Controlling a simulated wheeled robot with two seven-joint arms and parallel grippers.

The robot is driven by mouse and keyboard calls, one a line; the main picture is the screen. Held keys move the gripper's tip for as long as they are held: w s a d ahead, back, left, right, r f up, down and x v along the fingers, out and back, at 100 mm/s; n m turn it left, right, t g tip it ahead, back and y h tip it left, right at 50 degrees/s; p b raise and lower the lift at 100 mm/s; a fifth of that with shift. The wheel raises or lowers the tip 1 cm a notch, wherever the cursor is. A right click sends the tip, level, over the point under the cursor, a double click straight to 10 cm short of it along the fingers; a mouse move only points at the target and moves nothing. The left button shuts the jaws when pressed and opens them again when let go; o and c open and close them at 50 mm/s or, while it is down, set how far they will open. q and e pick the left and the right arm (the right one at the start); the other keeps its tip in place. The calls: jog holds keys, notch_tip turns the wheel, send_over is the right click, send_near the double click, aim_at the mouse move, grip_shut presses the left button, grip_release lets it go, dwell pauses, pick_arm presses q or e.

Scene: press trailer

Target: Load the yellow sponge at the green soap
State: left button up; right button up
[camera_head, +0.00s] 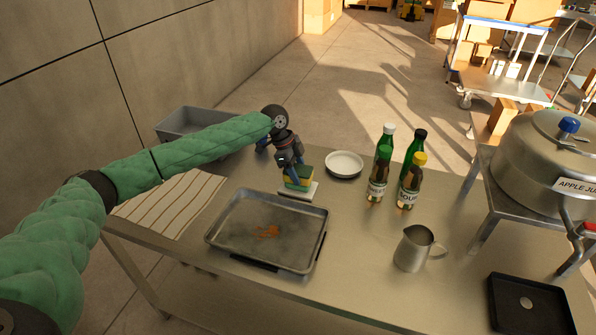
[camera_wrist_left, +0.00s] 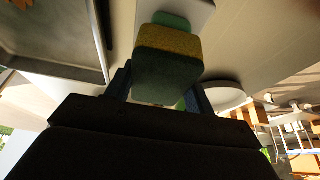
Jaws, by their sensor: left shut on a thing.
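My left gripper (camera_head: 290,170) is shut on a yellow sponge with a dark green scouring side. The yellow sponge (camera_head: 299,182) also fills the middle of the left wrist view (camera_wrist_left: 165,60), between the two fingers. The green soap (camera_head: 291,186) lies on a small white dish (camera_head: 299,192) behind the metal tray. In the left wrist view the green soap (camera_wrist_left: 171,20) shows just past the sponge's edge, on the white dish (camera_wrist_left: 190,8). The sponge is over or against the soap; I cannot tell if they touch. My right gripper is not in view.
A metal tray (camera_head: 225,236) with orange bits lies in front. A white bowl (camera_head: 344,165), several bottles (camera_head: 379,180) and a steel jug (camera_head: 412,250) stand to the right. A striped cloth (camera_head: 172,204) and a grey bin (camera_head: 184,122) are left. A large pot (camera_head: 540,165) stands far right.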

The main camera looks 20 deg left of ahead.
aim_at(305, 171)
pick_arm(q)
jog(key=shift+f, duration=0.5)
dwell(0.6)
dwell(0.8)
jog(key=shift+s+f, duration=0.1)
jog(key=shift+f, duration=0.05)
dwell(0.7)
jog(key=shift+r+p, duration=2.65)
jog(key=shift+r, duration=0.95)
